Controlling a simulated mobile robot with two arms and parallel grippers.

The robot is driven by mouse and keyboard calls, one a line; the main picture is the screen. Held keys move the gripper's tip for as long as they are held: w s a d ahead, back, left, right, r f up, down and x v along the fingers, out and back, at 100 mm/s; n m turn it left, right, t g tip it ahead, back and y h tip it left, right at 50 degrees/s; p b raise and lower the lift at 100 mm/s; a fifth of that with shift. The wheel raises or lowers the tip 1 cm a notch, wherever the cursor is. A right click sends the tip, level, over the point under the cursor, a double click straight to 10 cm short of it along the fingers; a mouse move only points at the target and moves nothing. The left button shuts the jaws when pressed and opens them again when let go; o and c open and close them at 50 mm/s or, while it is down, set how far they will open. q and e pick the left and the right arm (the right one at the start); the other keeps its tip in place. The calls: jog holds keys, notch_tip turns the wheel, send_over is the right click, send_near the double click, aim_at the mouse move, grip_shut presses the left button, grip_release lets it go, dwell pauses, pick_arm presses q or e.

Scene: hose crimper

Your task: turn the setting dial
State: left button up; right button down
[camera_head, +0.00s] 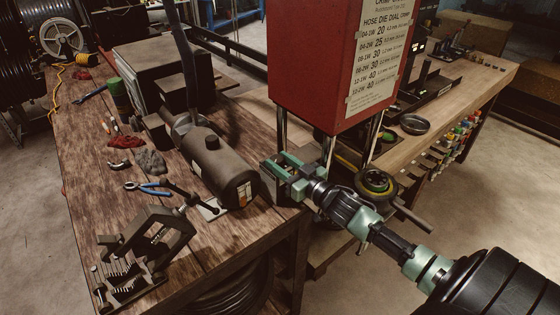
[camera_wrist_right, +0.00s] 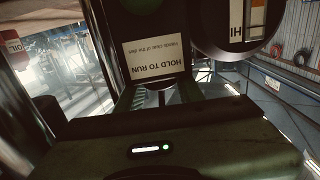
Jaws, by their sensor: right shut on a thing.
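The red crimper (camera_head: 325,60) stands at the middle of the head view, with a white chart listing hose, die, dial and crimp values on its front. My right gripper (camera_head: 277,172) is below and left of it, by the bench's right edge. In the right wrist view my gripper (camera_wrist_right: 158,95) has its green fingers closed on a small dark part below an upside-down "HOLD TO RUN" label (camera_wrist_right: 156,60). The held part is mostly hidden, and I cannot tell whether it is the setting dial. My left gripper is out of view.
A dark cylindrical tank (camera_head: 222,170) lies on the wooden bench (camera_head: 85,180), close left of my right gripper. Blue-handled pliers (camera_head: 150,187) and a black vise-like tool (camera_head: 150,245) are also there. A round yellow-and-black part (camera_head: 376,182) sits below the crimper, near my right arm.

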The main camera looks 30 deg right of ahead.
dwell(0.4)
jog(key=c, duration=0.9)
grip_release()
jog(key=shift+s, duration=0.1)
jog(key=shift+s+f, duration=0.15)
jog(key=shift+s, duration=0.2)
jog(key=s+d+b, duration=0.1)
jog(key=s+b, duration=0.1)
jog(key=s, duration=0.5)
jog(key=shift+w, duration=0.1)
